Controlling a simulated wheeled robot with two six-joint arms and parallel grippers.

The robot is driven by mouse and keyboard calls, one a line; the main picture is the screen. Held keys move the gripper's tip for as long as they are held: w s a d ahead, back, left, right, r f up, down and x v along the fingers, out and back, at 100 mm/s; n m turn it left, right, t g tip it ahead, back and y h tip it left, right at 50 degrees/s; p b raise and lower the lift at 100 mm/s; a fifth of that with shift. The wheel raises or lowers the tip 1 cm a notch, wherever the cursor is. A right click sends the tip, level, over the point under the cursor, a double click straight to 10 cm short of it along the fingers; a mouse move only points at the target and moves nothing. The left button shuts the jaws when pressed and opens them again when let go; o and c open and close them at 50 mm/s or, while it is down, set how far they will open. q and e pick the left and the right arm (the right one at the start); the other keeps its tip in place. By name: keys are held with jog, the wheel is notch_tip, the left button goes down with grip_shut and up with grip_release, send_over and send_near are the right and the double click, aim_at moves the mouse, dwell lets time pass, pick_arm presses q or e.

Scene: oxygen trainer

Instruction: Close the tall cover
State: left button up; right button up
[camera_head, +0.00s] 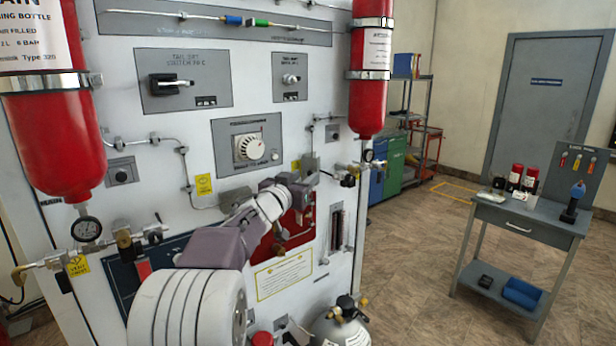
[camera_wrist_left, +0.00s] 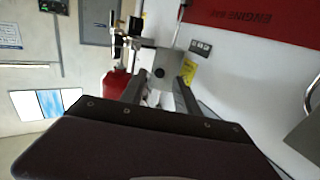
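My left arm reaches across the white panel, with its gripper (camera_head: 297,183) at a small grey box (camera_head: 310,166) on the panel face. In the left wrist view my left gripper (camera_wrist_left: 160,85) has its two dark fingers apart, with a grey block (camera_wrist_left: 160,62) bearing a dark round spot between or just beyond the tips. I cannot tell whether the fingers touch it. I cannot tell for sure which part is the tall cover. A red plate (camera_head: 296,232) lies partly hidden behind my wrist; a red plate with lettering (camera_wrist_left: 265,18) shows in the wrist view. My right gripper is not in view.
Red bottles (camera_head: 50,110) and (camera_head: 369,80) hang at the panel's sides, with gauges and pipes below. A dial (camera_head: 249,147) and switches sit above my gripper. A grey side table (camera_head: 530,222) stands at right, with open floor between.

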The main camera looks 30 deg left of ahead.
aim_at(310, 174)
pick_arm(q)
jog(key=w, duration=0.3)
jog(key=shift+a, duration=0.1)
grip_shut()
jog(key=w+d+n+g+y+p, duration=0.2)
jog(key=w+n+g+y+p, duration=0.4)
jog(key=n+g+y+p, duration=0.5)
jog(key=n+y, duration=0.1)
jog(key=y, duration=0.2)
jog(key=shift+y, duration=0.4)
dwell(0.6)
